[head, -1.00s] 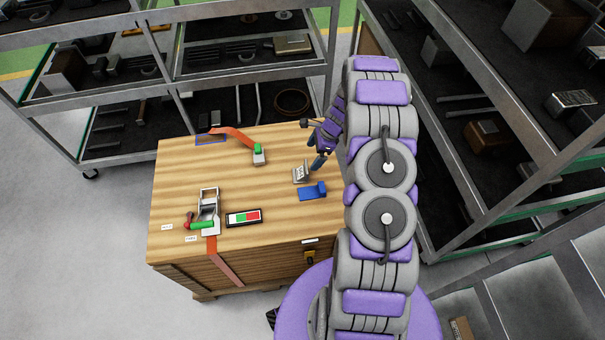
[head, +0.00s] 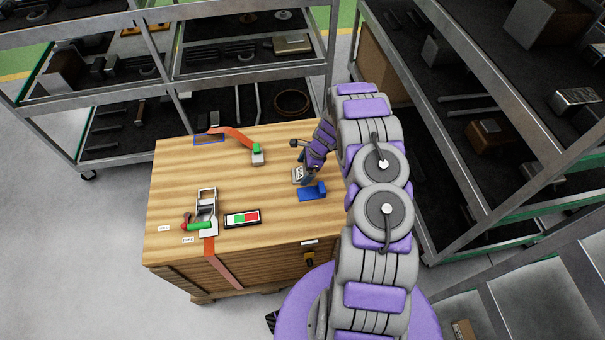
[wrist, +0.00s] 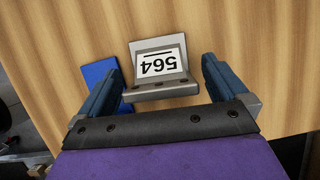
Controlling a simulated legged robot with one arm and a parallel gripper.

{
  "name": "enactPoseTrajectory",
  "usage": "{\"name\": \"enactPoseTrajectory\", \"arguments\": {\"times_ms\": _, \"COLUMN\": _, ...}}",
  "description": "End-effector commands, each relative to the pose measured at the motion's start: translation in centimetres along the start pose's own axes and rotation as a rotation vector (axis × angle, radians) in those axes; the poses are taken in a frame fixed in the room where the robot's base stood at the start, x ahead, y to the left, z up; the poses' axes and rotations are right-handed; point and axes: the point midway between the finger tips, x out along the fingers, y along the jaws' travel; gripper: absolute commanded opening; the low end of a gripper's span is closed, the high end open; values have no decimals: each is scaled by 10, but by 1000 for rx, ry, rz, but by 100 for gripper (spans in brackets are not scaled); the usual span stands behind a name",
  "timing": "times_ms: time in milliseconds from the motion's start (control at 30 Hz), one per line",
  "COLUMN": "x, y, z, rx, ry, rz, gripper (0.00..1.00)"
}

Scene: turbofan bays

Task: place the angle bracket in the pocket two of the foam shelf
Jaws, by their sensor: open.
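The angle bracket (wrist: 162,88), a grey metal L-shaped piece with a white label reading 564, sits on the wooden crate top. In the head view the bracket (head: 297,174) shows near the crate's right side, partly beside my gripper (head: 306,172). In the wrist view my gripper (wrist: 161,74) is open, with one blue-grey finger on each side of the bracket and gaps between. Dark foam-lined shelves with cutouts and parts stand at the back left (head: 240,65) and right (head: 455,130). I cannot tell which holds pocket two.
A blue block (head: 311,192) lies close by the bracket. The wooden crate (head: 270,160) also carries a ratchet buckle (head: 207,203), a red-green indicator (head: 242,218) and an orange strap (head: 232,134). Metal rack posts stand near my arm on the right.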

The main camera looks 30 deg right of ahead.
Motion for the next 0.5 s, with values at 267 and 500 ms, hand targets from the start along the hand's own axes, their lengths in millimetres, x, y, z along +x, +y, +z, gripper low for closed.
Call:
{"name": "enactPoseTrajectory", "arguments": {"times_ms": 267, "x": 0, "y": 0, "z": 0, "rx": 1, "ry": 1, "rz": -1, "gripper": 92}}
{"name": "enactPoseTrajectory", "arguments": {"times_ms": 500, "x": 0, "y": 0, "z": 1, "rx": 0, "ry": 2, "rz": -1, "gripper": 69}}
